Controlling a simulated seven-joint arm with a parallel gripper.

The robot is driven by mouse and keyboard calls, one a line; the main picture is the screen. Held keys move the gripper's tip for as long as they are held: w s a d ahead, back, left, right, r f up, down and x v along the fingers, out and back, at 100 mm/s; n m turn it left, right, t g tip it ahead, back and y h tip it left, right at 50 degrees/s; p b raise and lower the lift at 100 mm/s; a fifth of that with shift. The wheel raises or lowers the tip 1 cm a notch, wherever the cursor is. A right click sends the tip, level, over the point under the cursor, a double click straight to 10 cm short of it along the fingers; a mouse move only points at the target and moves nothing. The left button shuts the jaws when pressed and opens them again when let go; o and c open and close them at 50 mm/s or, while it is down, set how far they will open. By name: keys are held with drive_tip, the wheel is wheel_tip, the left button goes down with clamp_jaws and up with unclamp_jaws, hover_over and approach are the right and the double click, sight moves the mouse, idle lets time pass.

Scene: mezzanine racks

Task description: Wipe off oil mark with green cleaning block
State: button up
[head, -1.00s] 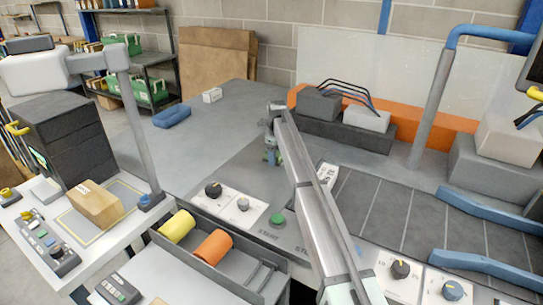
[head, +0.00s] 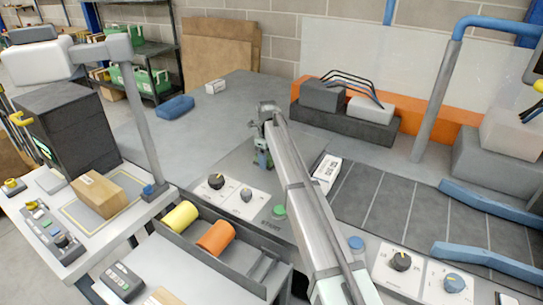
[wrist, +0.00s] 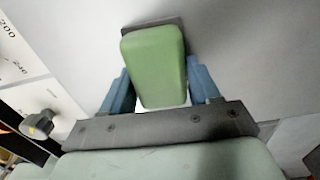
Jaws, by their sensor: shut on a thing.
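My gripper (head: 262,160) is over the grey work surface, just behind the panel with the black and grey knobs. In the wrist view its two blue fingers (wrist: 160,88) are shut on the green cleaning block (wrist: 153,62), one on each side. A dark grey slab (wrist: 172,22) shows at the block's far end; I cannot tell whether it is part of the block. The block is too small and covered to make out clearly in the head view. I cannot tell from these frames if the block touches the surface. No oil mark can be made out.
A knob panel (head: 232,196) lies in front of my gripper, and a white labelled box (head: 326,172) stands to its right. A tray (head: 185,244) holds yellow and orange rolls. Grey blocks with black cables (head: 322,97) stand behind right. The back-left surface is mostly clear.

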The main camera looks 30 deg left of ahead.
drive_tip(key=s, duration=0.3)
drive_tip(key=shift+s+d, duration=0.1)
drive_tip(key=shift+s, duration=0.05)
drive_tip(key=shift+w, duration=6.3)
wheel_tip(320, 180, up, 8)
drive_tip(key=shift+s, duration=0.15)
